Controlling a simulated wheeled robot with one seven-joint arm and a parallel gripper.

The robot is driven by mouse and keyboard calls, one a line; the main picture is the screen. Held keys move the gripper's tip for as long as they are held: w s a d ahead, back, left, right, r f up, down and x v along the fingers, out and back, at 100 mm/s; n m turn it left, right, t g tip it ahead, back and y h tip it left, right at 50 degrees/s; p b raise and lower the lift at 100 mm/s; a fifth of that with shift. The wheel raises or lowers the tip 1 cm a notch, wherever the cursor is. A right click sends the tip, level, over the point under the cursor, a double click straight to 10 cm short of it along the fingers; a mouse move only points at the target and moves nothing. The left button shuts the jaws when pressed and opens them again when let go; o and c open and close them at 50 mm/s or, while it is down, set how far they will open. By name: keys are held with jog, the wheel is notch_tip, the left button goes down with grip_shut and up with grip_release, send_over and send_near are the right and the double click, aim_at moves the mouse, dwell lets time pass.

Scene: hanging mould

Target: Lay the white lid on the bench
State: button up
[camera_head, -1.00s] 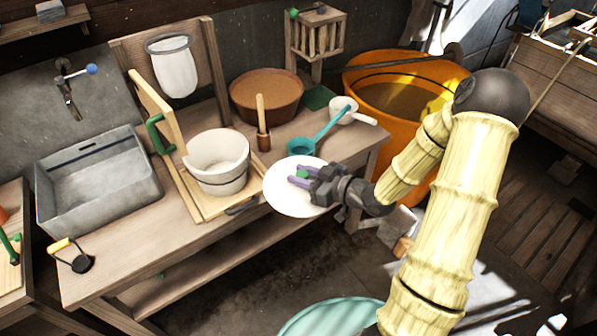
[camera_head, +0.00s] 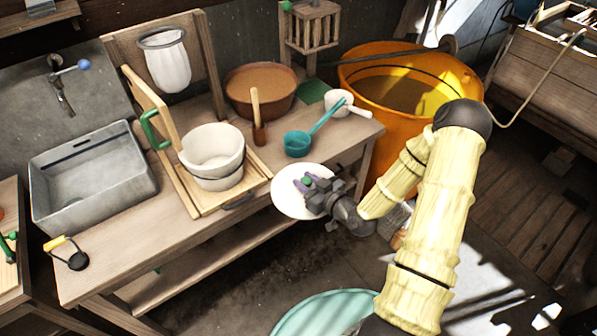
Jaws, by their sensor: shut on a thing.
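The white lid (camera_head: 289,203) is a round white disc in the head view. The lid is held at the front edge of the wooden bench (camera_head: 190,232), overlapping that edge in the picture. I cannot tell how high it is above the bench top. The white tub (camera_head: 213,160) stands on the bench to the left of the lid, inside a wooden frame.
A teal ladle (camera_head: 298,144), a white scoop (camera_head: 340,102), a brown bowl (camera_head: 258,92) and a grey sink (camera_head: 92,180) occupy the bench. A large orange bucket (camera_head: 410,85) stands behind my arm. Bare bench shows at the front left. A teal basin (camera_head: 325,316) is below.

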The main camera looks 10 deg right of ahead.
jog(key=s+d+f+m+t+h, duration=0.1)
jog(key=s+f+m+h, duration=0.1)
jog(key=f, duration=0.6)
jog(key=s+d+f+m+t+h, duration=0.1)
jog(key=s+f+m+h, duration=0.2)
jog(key=f, duration=0.5)
jog(key=m+h, duration=0.1)
jog(key=h, duration=0.1)
jog(key=shift+d+h, duration=0.4)
jog(key=shift+w, duration=0.1)
